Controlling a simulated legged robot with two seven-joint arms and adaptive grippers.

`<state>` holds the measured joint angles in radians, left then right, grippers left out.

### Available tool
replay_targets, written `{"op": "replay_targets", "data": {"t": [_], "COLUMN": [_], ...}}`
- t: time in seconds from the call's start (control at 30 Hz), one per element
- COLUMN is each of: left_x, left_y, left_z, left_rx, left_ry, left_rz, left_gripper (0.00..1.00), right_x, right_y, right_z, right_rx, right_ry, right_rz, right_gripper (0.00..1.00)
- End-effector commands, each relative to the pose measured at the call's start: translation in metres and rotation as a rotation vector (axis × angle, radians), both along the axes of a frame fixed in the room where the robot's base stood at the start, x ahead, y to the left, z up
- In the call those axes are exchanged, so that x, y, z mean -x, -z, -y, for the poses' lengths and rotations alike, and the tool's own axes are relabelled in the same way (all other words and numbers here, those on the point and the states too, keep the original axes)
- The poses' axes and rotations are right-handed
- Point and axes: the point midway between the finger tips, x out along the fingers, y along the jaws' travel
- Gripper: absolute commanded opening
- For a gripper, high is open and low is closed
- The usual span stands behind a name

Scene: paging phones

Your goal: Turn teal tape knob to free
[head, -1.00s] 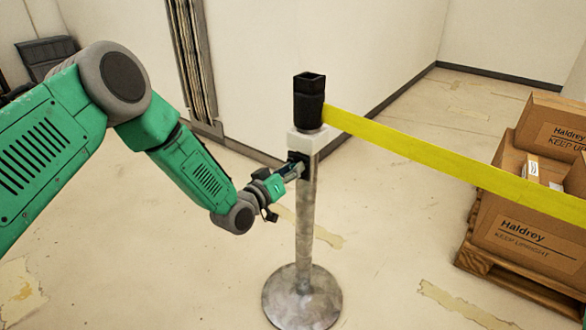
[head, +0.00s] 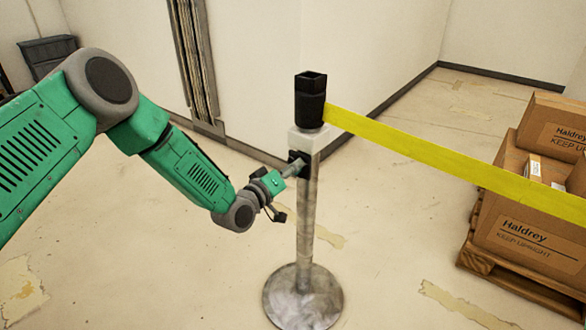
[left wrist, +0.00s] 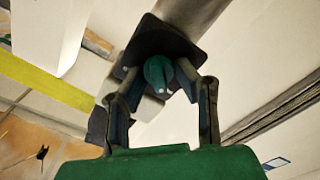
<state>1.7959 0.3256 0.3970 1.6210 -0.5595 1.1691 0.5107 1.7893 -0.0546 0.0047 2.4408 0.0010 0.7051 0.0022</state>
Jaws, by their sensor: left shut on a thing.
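The teal knob (left wrist: 158,72) sits on a dark plate (left wrist: 165,40) in the left wrist view, with a small white dot near its lower edge. In the head view my left gripper (head: 294,166) reaches the plate from the left, and the knob is hidden there. My right gripper is not in view.
The metal post (head: 306,220) stands on a round base (head: 303,298) with a black socket (head: 310,100) on top. A yellow tape (head: 440,158) runs right from it. Boxes (head: 525,235) stand on a wooden pallet (head: 515,280). The floor around the post is mostly clear.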

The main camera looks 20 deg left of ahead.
Motion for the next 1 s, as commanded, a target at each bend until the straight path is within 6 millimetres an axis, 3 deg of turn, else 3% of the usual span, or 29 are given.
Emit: {"op": "replay_targets", "data": {"t": [0.13, 0.17, 0.57, 1.0], "left_x": [-0.002, -0.002, 0.01, 0.09], "left_y": [-0.002, -0.002, 0.0, 0.001], "left_z": [-0.001, -0.001, -0.004, -0.034], "left_rx": [0.001, 0.001, -0.002, 0.001], "left_ry": [-0.004, -0.004, -0.001, -0.004], "left_rz": [0.005, 0.005, 0.001, 0.0], "left_gripper": [0.0, 0.31, 0.31, 0.31], "right_x": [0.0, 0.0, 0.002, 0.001], "right_y": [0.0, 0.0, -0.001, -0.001], "right_z": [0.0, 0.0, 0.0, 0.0], "right_rx": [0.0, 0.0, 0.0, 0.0], "right_ry": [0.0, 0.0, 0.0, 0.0], "right_rz": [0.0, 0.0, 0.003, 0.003], "right_gripper": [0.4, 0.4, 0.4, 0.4]}}
